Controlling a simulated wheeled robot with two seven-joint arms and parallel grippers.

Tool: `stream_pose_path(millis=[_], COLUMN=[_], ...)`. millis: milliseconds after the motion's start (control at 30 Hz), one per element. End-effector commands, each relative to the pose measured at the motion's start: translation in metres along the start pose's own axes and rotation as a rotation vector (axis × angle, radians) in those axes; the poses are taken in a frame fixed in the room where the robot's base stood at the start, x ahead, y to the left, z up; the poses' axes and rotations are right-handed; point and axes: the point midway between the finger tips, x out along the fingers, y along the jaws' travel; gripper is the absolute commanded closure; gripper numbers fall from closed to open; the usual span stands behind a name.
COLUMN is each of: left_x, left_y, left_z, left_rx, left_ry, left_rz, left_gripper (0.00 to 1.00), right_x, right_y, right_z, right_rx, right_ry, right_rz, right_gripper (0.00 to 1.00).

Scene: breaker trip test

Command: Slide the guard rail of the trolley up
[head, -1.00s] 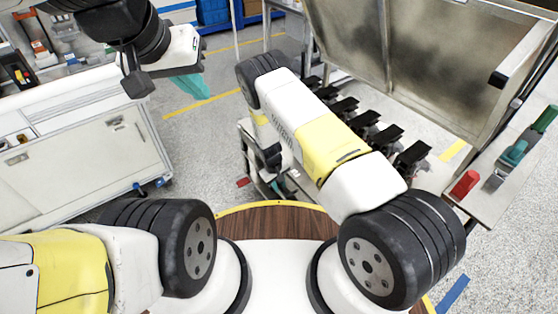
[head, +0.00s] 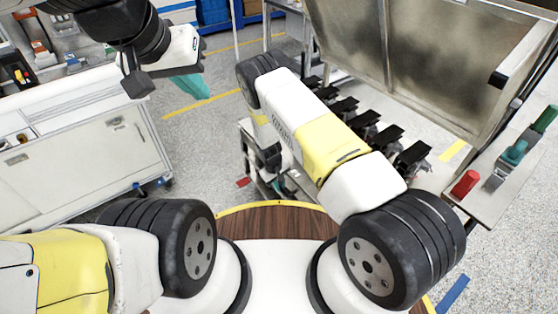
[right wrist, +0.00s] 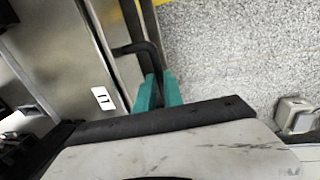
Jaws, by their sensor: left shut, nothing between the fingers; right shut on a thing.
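My right gripper (right wrist: 158,92) shows in the right wrist view with its two teal fingers shut on a black bent handle (right wrist: 143,48). The handle stands out from a metal post (right wrist: 124,68) beside a grey metal panel (right wrist: 65,50). In the head view my right arm covers most of that place, and its fingers are hidden. A low metal frame (head: 250,150) shows there beside and below the arm. I cannot tell for sure which part is the trolley's guard rail. My left gripper (head: 196,88) is shut and empty above the floor at the upper left.
A white cabinet (head: 75,155) stands at the left. A large metal panel (head: 420,45) stands at the upper right, near a row of black parts (head: 365,118). A shelf (head: 490,200) at the right carries a red cylinder (head: 465,183). Grey floor (head: 215,140) is free between.

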Motion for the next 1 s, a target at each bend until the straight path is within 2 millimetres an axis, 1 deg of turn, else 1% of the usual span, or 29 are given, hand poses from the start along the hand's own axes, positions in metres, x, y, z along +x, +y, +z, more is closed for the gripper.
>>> stream_pose_path(millis=[567,667,800,900,1000], left_x=[0.000,0.000,0.000,0.000,0.000], left_y=[0.000,0.000,0.000,0.000,0.000], left_z=[0.000,0.000,0.000,0.000,0.000], left_rx=[0.000,0.000,0.000,0.000,0.000], left_ry=[0.000,0.000,0.000,0.000,0.000], left_rz=[0.000,0.000,0.000,0.000,0.000], left_gripper=[1.00,1.00,1.00,1.00,1.00], right_x=[-0.001,-0.010,-0.038,-0.055,-0.062], right_y=[0.000,0.002,0.007,0.010,0.011], right_z=[0.000,0.000,-0.001,-0.001,0.000], right_rx=[0.000,0.001,0.001,0.000,-0.001], right_ry=[-0.001,-0.001,0.001,0.001,-0.001], right_rz=[0.000,0.000,0.000,0.000,0.000], right_gripper=[1.00,1.00,1.00,1.00,1.00])
